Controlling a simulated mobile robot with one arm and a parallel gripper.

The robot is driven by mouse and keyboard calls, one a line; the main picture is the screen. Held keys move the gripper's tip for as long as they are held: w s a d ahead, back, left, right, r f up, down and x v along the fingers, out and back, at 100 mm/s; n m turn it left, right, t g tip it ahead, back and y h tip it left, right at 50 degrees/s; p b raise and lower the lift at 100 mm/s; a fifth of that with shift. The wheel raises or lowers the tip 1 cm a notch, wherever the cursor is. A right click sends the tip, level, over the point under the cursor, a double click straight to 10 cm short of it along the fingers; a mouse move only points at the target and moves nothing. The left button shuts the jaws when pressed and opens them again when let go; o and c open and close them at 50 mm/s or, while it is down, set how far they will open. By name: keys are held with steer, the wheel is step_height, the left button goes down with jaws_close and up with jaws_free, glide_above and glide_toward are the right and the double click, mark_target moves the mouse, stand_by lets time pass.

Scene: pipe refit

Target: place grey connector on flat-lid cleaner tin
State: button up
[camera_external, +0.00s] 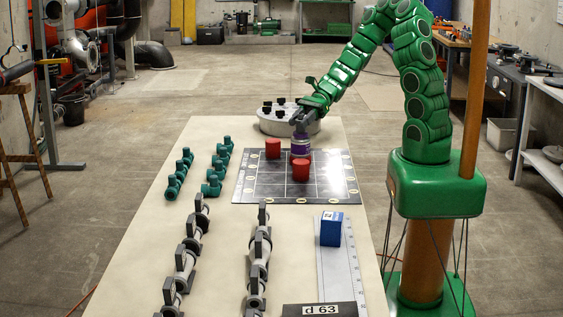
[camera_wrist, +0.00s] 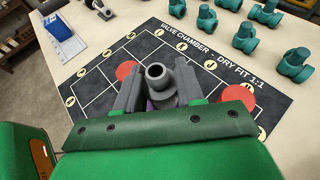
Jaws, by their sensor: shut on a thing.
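My gripper (camera_external: 302,120) points down over the far part of the dark mat (camera_external: 247,185). In the wrist view my gripper (camera_wrist: 157,84) is shut on a grey connector (camera_wrist: 157,73), a tube with an open round top. A purple tin (camera_external: 301,147) stands upright on the mat directly below my gripper. Only a sliver of purple shows between the jaws in the wrist view. The connector is mostly hidden by the jaws in the external view. I cannot tell whether the connector touches the tin, and the tin's lid is hidden.
Two red cylinders stand close by, one left (camera_external: 273,149) and one in front (camera_external: 300,176). Several teal fittings (camera_external: 214,187) and grey valves (camera_external: 184,262) line the table's left and front. A blue box (camera_external: 331,229) stands near the right edge. A round grey stand (camera_external: 272,124) is behind.

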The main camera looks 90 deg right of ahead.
steer(key=o, duration=1)
steer(key=shift+s+d+r, duration=0.1)
steer(key=shift+d+r, duration=0.05)
steer(key=v, duration=1.1)
steer(key=s+a+r+n+g+h, duration=0.1)
steer(key=s+a+n+g, duration=0.15)
steer(key=a+n, duration=0.3)
steer(key=s+a+r+n+g+h, duration=0.1)
steer(key=s+a+r+n+g, duration=0.1)
steer(key=a+n+g, duration=0.3)
steer(key=s+a+r+n+g, duration=0.1)
steer(key=s+a+n+g, duration=0.15)
steer(key=a, duration=0.35)
steer(key=shift+s+a+r+n+h, duration=0.2)
steer(key=shift+s+r+n+h, duration=0.7)
steer(key=shift+s+n+h, duration=0.85)
steer(key=shift+s+a+r+n+h, duration=0.2)
steer(key=shift+s+r+n+h, duration=0.8)
steer(key=shift+s+n, duration=1.2)
steer(key=shift+s+a+r+n+h, duration=0.2)
steer(key=shift+s+r+n+h, duration=0.55)
steer(key=shift+s+n+h, duration=1.2)
